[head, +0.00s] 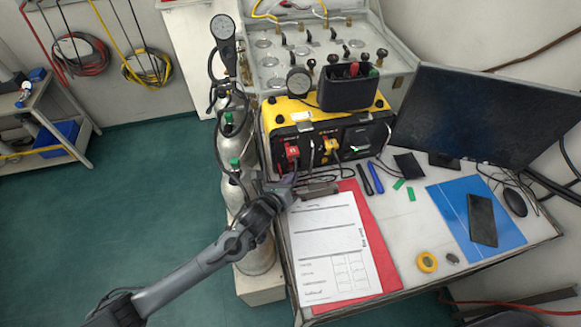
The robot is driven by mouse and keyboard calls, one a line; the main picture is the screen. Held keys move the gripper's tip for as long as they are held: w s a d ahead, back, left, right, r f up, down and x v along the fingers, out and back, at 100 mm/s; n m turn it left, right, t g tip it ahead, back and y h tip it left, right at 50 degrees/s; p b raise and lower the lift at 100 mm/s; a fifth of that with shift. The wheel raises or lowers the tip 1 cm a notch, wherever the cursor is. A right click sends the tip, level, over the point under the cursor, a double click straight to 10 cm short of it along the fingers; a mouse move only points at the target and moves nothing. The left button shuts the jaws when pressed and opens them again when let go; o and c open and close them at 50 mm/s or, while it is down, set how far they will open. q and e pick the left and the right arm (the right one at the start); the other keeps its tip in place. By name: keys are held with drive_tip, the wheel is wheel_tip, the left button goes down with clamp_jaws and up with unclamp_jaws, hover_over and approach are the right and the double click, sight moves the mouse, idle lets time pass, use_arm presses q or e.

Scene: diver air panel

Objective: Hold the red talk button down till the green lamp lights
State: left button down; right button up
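A yellow-and-black box (285,112) stands on the desk below the metal panel. A red part (292,152), possibly the talk button, is on the left of its black front. A yellow part (330,145) sits right of it. A small green mark (356,149) shows further right; I cannot tell whether it is a lamp or lit. My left gripper (288,181) is just below the red part, near the clipboard's top edge. Its fingers are too small and dark to tell open from shut, or whether they touch anything. My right gripper is not in view.
A red clipboard (377,253) with a white form lies on the desk below the box. Gas cylinders (232,153) stand left of the desk. A monitor (485,115), blue folder (452,212) and yellow tape roll (427,262) are at right. Markers lie near the box.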

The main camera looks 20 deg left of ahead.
use_arm(q)
drive_tip(key=shift+w+a, duration=0.15)
drive_tip(key=shift+w+a+r, duration=0.1)
drive_tip(key=shift+w, duration=0.1)
drive_tip(key=shift+w+a, duration=0.1)
idle(0.7)
drive_tip(key=shift+w+a+p, duration=0.2)
drive_tip(key=shift+p, duration=0.1)
idle(0.6)
idle(1.0)
drive_tip(key=shift+s+d, duration=0.1)
drive_tip(key=shift+s+d+p, duration=0.3)
drive_tip(key=shift+s+p, duration=0.1)
drive_tip(key=shift+p, duration=0.15)
drive_tip(key=shift+s+d, duration=0.1)
drive_tip(key=shift+s, duration=0.05)
